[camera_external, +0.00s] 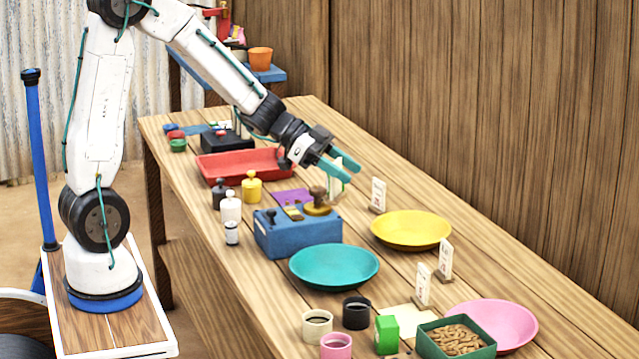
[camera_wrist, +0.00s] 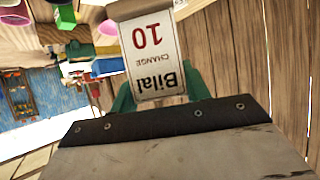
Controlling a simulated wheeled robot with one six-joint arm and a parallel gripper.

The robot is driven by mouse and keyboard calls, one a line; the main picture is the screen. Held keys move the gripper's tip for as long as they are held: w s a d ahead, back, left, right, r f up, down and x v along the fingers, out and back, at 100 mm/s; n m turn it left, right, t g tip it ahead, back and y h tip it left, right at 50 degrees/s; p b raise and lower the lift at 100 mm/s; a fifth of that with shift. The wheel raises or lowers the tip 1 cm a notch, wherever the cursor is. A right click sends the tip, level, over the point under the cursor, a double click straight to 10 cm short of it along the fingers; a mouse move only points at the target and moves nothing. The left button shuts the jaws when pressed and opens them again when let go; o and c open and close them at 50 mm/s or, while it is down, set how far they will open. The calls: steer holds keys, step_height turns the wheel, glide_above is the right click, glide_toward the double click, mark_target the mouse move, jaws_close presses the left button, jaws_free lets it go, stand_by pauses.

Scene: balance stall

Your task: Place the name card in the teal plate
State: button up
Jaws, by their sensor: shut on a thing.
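The name card (camera_wrist: 156,58) is white with "Bilal", "CHANGE" and "10" printed on it. It shows large and upside down in the wrist view, between the teal fingers of my gripper (camera_wrist: 160,92). In the external view my gripper (camera_external: 348,170) is shut on the card in the air, above the table behind the blue box. The card is mostly hidden by the fingers there. The teal plate (camera_external: 334,279) is round and empty. It lies on the table in front of the blue box, nearer the camera than my gripper.
A blue box (camera_external: 290,241) with stamps stands between gripper and teal plate. A yellow plate (camera_external: 411,230), a pink plate (camera_external: 500,325) and several standing cards (camera_external: 378,195) are to the right. Cups (camera_external: 317,328) and a green tray (camera_external: 455,352) stand in front. A red tray (camera_external: 225,169) lies behind.

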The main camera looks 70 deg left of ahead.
mark_target(331, 182)
steer(key=f, duration=0.1)
steer(key=d+f, duration=0.1)
steer(key=s+f, duration=0.1)
steer(key=f, duration=0.1)
steer(key=shift+d, duration=0.25)
steer(key=shift+w+f, duration=0.1)
steer(key=shift+f, duration=5.95)
steer(key=o, duration=1.3)
step_height(331, 182, up, 7)
